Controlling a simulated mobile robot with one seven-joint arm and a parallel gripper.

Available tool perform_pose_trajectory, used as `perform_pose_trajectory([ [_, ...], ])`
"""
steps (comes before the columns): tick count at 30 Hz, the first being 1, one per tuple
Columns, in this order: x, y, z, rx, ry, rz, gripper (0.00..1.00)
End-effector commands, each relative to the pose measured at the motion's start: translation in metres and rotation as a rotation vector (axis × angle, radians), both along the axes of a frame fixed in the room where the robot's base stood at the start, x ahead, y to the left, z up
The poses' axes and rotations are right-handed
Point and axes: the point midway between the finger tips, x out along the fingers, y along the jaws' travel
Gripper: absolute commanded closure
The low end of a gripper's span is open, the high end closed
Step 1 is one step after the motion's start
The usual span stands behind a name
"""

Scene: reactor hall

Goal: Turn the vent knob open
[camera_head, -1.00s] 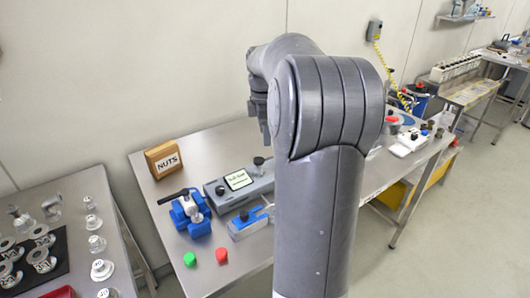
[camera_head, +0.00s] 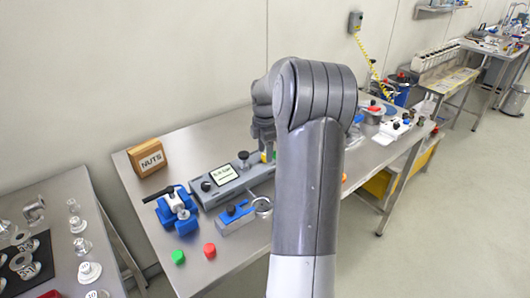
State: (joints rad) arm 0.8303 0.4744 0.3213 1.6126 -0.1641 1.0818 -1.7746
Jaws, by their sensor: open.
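A grey box with a lit display (camera_head: 224,175) lies on the steel table. It carries one black knob (camera_head: 206,186) left of the display and another black knob (camera_head: 243,158) towards its far right end. I cannot tell from the picture which knob is the vent knob. My gripper (camera_head: 266,146) points down over the right end of the box, to the right of the far knob. It is partly hidden by my own arm; its jaws are open, and no held object shows. Contact with the box cannot be made out.
A blue clamp-like device (camera_head: 176,208) and a blue-grey fixture (camera_head: 237,216) stand in front of the box. Green (camera_head: 178,257) and red (camera_head: 209,250) caps lie near the table's front. A NUTS box (camera_head: 146,157) stands at the back left. My arm hides the table's middle.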

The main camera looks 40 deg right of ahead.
Motion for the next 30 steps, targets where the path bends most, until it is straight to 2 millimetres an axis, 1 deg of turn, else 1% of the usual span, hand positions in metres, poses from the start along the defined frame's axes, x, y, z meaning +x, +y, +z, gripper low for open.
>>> perform_pose_trajectory([
  [1,-0.0003,0.0003,-0.0047,0.001,0.001,0.000,0.52],
  [4,-0.0001,0.0003,-0.0093,0.000,0.000,0.000,0.52],
  [12,-0.0001,0.0002,-0.0105,0.000,-0.001,0.000,0.52],
  [14,-0.0001,0.0002,-0.0104,0.000,-0.001,0.000,0.56],
  [27,-0.0001,0.0002,-0.0102,0.000,-0.001,-0.001,0.92],
  [29,0.0000,0.0002,-0.0102,0.000,-0.001,-0.001,0.96],
  [30,0.0000,0.0002,-0.0101,0.000,-0.001,-0.001,0.96],
])
